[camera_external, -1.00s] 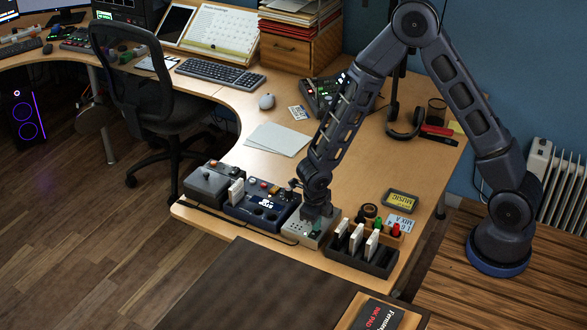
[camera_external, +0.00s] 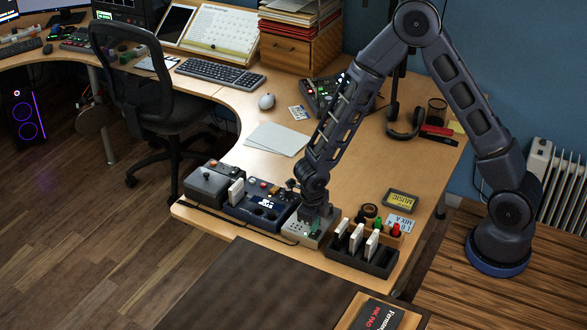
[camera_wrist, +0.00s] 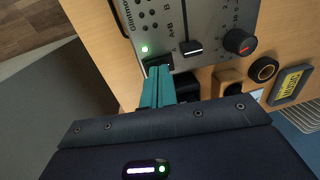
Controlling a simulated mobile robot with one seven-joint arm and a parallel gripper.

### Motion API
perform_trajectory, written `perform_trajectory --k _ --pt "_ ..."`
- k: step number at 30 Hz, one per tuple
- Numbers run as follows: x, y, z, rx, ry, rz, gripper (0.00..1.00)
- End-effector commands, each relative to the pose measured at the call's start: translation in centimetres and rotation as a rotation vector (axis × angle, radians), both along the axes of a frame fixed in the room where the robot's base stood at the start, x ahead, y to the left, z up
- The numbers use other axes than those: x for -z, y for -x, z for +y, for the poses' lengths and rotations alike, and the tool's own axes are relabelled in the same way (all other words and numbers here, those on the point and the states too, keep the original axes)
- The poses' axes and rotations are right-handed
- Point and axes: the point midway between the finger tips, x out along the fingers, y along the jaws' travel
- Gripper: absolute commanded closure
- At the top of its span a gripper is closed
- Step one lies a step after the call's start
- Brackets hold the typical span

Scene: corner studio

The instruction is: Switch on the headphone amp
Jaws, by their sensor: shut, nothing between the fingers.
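A light grey box (camera_external: 297,231), which I take to be the headphone amp, sits near the front edge of the desk under my gripper (camera_external: 313,232). In the wrist view the grey panel (camera_wrist: 212,20) shows several dark holes, a black slider (camera_wrist: 191,47) and a black knob (camera_wrist: 238,41) with a red mark. A small green light (camera_wrist: 145,49) on it is lit. My gripper (camera_wrist: 159,70) has its teal fingers together and empty, with the tips at a dark switch (camera_wrist: 157,60) beside the light. The tips partly hide this switch; contact is hard to tell.
A dark blue device (camera_external: 262,205) stands close to the left of the box. A black rack (camera_external: 378,262) with upright white cards stands close to the right. Behind it are a roll of tape (camera_external: 370,210) and a yellow-labelled box (camera_external: 401,200). The desk's middle is mostly clear.

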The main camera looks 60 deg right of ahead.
Motion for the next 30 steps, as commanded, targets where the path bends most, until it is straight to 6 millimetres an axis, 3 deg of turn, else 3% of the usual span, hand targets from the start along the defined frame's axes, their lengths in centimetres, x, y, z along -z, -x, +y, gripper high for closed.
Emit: perform_trajectory --k 18,24,30 --pt "-10.9 -0.1 -1.4 0.002 0.000 -0.003 1.00" --pt "-12.8 0.0 -1.6 0.001 0.000 -0.001 1.00" --pt "-13.3 0.0 -1.6 0.000 0.000 0.000 1.00"
